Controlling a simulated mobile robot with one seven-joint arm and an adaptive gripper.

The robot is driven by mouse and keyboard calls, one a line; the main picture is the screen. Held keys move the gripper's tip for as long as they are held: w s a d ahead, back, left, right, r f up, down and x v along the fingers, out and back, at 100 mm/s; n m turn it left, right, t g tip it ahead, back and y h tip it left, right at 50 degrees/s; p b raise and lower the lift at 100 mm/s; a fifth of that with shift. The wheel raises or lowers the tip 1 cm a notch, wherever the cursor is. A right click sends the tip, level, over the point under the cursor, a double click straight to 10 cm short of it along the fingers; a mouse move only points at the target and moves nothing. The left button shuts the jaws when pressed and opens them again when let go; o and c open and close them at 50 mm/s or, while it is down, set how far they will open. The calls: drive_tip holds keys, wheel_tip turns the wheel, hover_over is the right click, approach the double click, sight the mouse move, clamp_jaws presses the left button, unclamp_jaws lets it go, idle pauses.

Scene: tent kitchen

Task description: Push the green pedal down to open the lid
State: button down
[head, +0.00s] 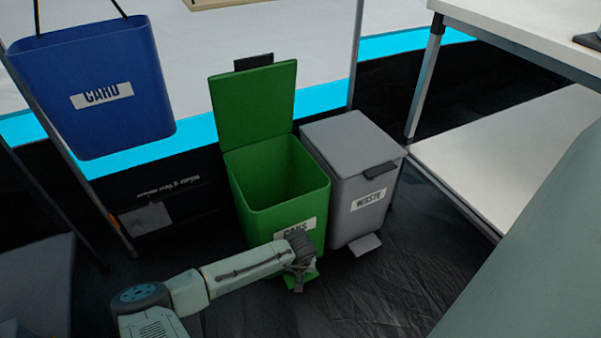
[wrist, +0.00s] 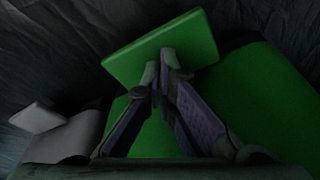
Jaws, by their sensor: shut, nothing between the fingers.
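The green bin (head: 272,187) labelled as cans stands on the dark floor in the head view. Its green lid (head: 254,102) stands raised, and the inside of the bin shows. The green pedal (head: 301,281) juts out low at the bin's front, partly hidden by my gripper (head: 299,270). In the wrist view the pedal (wrist: 168,48) is a flat green plate, and my gripper's fingertips (wrist: 160,70) are together at it, seemingly touching its near edge. My gripper is shut with nothing between the fingers.
A grey waste bin (head: 352,172) with a shut lid and a grey pedal (head: 363,244) stands close on the right. A blue card bin (head: 92,82) hangs at upper left. A white-topped table (head: 520,30) stands at right. Dark floor lies clear in front.

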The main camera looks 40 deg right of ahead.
drive_tip(key=shift+r+p, duration=2.05)
drive_tip(key=shift+r, duration=0.25)
drive_tip(key=shift+s, duration=0.1)
